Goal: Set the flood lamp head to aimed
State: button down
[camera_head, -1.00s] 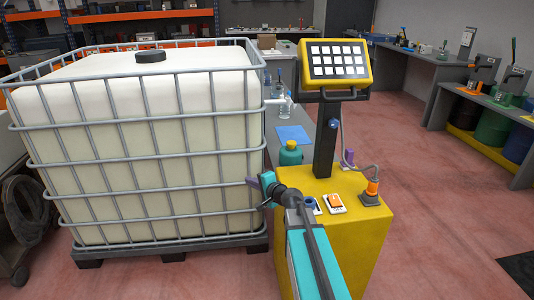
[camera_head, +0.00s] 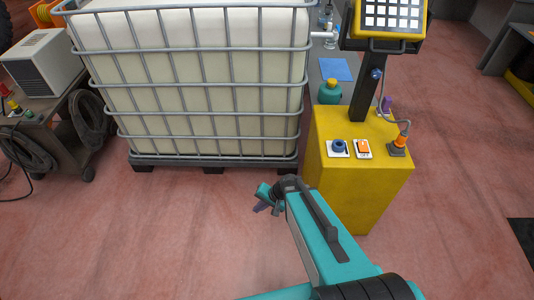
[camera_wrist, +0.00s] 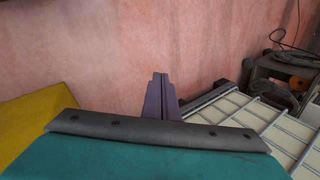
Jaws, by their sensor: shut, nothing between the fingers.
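The flood lamp head (camera_head: 395,14) is a yellow frame with a grid of white panels, cut off at the top edge of the head view. It sits on a dark post (camera_head: 372,95) that rises from a yellow cabinet (camera_head: 350,190). My gripper (camera_head: 262,207) is low, over the floor, left of the cabinet and well apart from the lamp head. In the wrist view my gripper's purple fingers (camera_wrist: 160,98) are together with nothing between them. The lamp head is not in the wrist view.
A caged white tank (camera_head: 200,85) on a pallet stands left of the cabinet. The cabinet top holds a blue knob (camera_head: 339,147), an orange switch (camera_head: 363,148) and an orange plug (camera_head: 398,145). A dark cart (camera_head: 75,130) stands at the left. The front floor is clear.

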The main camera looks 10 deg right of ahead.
jog(key=s+d+n+g+h+p, duration=0.2)
jog(key=s+d+n+g, duration=0.1)
jog(key=s, duration=0.9)
jog(key=s+d+f+n+g+h+p, duration=0.1)
jog(key=s+d+n+g+h+p, duration=0.1)
jog(key=s, duration=1.1)
jog(key=d+n+g+h, duration=0.1)
jog(key=d+g, duration=0.1)
jog(key=g, duration=0.1)
jog(key=shift+s+f, duration=0.15)
jog(key=shift+f, duration=0.1)
